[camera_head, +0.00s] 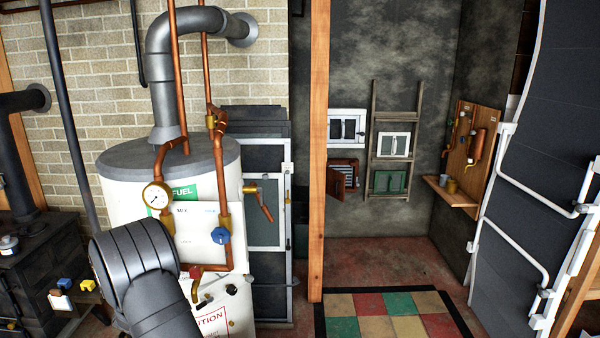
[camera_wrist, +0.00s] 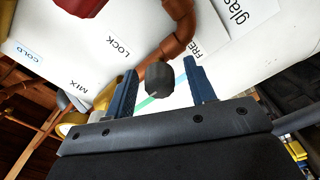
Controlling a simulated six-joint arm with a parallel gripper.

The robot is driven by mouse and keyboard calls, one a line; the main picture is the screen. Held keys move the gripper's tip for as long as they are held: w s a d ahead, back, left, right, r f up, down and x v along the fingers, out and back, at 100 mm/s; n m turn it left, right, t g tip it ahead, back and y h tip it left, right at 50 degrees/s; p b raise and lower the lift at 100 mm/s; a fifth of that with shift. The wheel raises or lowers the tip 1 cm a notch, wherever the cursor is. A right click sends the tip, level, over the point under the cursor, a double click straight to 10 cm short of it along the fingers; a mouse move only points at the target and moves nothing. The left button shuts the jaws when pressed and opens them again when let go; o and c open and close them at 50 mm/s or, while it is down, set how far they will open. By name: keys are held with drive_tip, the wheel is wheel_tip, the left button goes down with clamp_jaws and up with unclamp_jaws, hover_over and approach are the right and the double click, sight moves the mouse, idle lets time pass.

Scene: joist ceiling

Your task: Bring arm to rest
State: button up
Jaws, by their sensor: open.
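In the wrist view my gripper (camera_wrist: 161,86) has its two blue fingers spread. A dark faceted knob (camera_wrist: 160,77) shows between the fingers; I cannot tell whether either finger touches it. Behind it is a white panel (camera_wrist: 75,50) with the words COLD, MIX, LOCK and FREE. In the head view my dark grey arm (camera_head: 150,285) reaches up in front of the white tank (camera_head: 122,205). The fingers are not visible in the head view.
Copper pipes (camera_head: 222,165), a round gauge (camera_head: 157,197) and a blue knob (camera_head: 221,235) crowd the tank's front. A dark stove (camera_head: 40,270) stands at left. A wooden post (camera_head: 318,150) rises right of the tank. A tiled mat (camera_head: 390,315) lies on the floor at right.

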drive_tip(key=shift+m, duration=0.6)
